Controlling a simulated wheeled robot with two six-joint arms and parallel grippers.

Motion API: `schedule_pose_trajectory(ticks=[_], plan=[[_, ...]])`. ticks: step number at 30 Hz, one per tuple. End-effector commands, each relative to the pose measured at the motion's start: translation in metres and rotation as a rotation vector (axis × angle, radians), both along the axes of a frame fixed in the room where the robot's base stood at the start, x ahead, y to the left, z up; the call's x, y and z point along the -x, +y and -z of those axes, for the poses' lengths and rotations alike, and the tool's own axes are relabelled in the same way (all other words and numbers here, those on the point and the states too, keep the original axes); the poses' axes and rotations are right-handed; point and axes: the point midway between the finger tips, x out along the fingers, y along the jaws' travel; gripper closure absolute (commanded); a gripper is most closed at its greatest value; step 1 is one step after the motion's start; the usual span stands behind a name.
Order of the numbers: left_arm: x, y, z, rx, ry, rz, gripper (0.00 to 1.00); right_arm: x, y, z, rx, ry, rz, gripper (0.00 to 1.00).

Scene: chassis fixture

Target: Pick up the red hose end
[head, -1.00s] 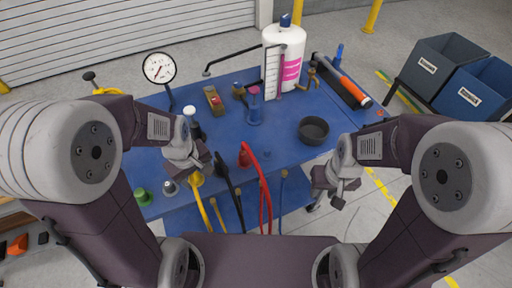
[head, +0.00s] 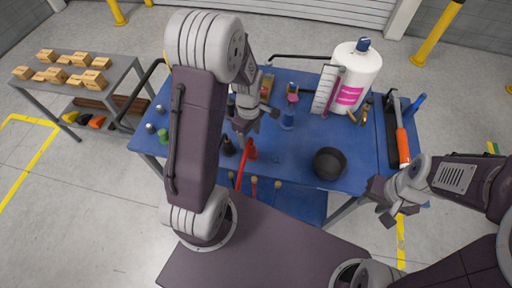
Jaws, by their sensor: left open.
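The red hose end (head: 251,151) stands near the front edge of the blue table (head: 294,160), with the red hose (head: 240,172) hanging down from it. My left gripper (head: 241,139) is open, over the front part of the table, just left of and above the red hose end in the picture. No contact shows. A black hose end (head: 228,148) is close to the left of the red one and partly hidden by my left arm. My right gripper (head: 381,203) is off the table's front right corner, apart from the hoses. Its jaw gap is unclear.
A black bowl (head: 329,164) sits right of the hose ends. An orange-and-black tool (head: 402,146) lies at the right. A grey table (head: 125,75) with wooden blocks is at the left.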

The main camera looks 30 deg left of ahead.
Motion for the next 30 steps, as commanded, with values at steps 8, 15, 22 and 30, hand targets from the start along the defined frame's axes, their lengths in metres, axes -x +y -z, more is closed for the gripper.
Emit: schedule_pose_trajectory(ticks=[8,15,22,30], plan=[[0.001,-0.001,0.031,0.000,0.004,0.001,0.41,0.000,0.000,-0.004,0.000,0.000,0.000,0.64],[0.001,-0.001,0.044,0.001,0.002,0.002,0.41,0.000,0.000,-0.006,0.000,0.000,0.000,0.64],[0.001,-0.004,0.084,0.001,0.003,0.002,0.41,0.000,0.000,-0.014,0.000,0.000,0.000,0.64],[0.000,-0.004,0.091,0.000,-0.001,0.002,0.41,0.000,0.000,-0.014,0.000,0.000,0.000,0.64]])
